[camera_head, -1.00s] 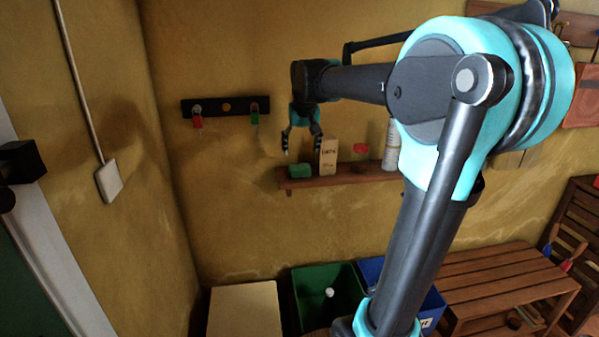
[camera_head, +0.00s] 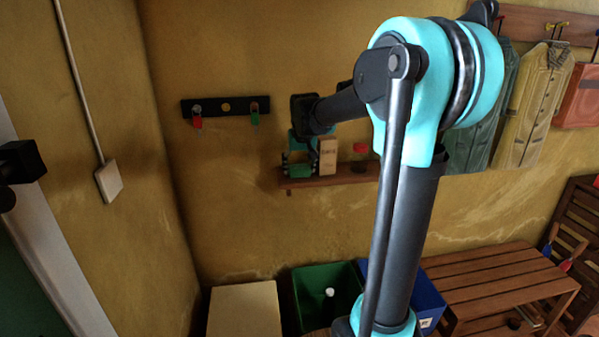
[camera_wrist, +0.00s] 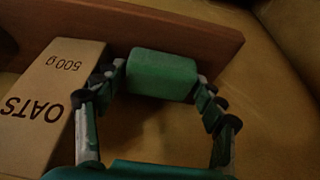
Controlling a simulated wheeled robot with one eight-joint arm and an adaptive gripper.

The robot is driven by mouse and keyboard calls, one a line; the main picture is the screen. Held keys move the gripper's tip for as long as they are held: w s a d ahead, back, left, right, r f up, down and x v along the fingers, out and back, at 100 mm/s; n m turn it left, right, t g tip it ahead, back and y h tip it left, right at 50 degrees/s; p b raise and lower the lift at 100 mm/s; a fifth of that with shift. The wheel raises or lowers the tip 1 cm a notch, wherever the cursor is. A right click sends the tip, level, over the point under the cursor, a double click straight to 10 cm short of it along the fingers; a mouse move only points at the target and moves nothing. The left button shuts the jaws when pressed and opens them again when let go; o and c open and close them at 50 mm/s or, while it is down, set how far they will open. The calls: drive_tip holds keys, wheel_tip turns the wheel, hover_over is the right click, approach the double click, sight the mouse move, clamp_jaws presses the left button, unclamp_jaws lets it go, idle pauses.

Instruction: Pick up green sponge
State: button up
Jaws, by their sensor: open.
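The green sponge (camera_wrist: 162,75) sits near the end of the wooden shelf in the wrist view. In the head view the sponge (camera_head: 299,170) shows at the shelf's left end, partly covered by my gripper. My gripper (camera_wrist: 163,88) is open, with one finger on each side of the sponge; I cannot tell whether the fingers touch it. In the head view my gripper (camera_head: 300,158) is at the sponge, just left of the oats box.
The oats box (camera_wrist: 45,105) stands close beside my gripper's left finger. The wooden shelf (camera_head: 345,175) also holds a red item (camera_head: 360,148). A hook rail (camera_head: 228,107) is on the wall above. Bins (camera_head: 327,290) stand below.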

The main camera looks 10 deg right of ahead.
sight(300, 167)
drive_tip(key=c, duration=0.6)
drive_tip(key=shift+r, duration=0.1)
wheel_tip(300, 167, up, 20)
idle(0.5)
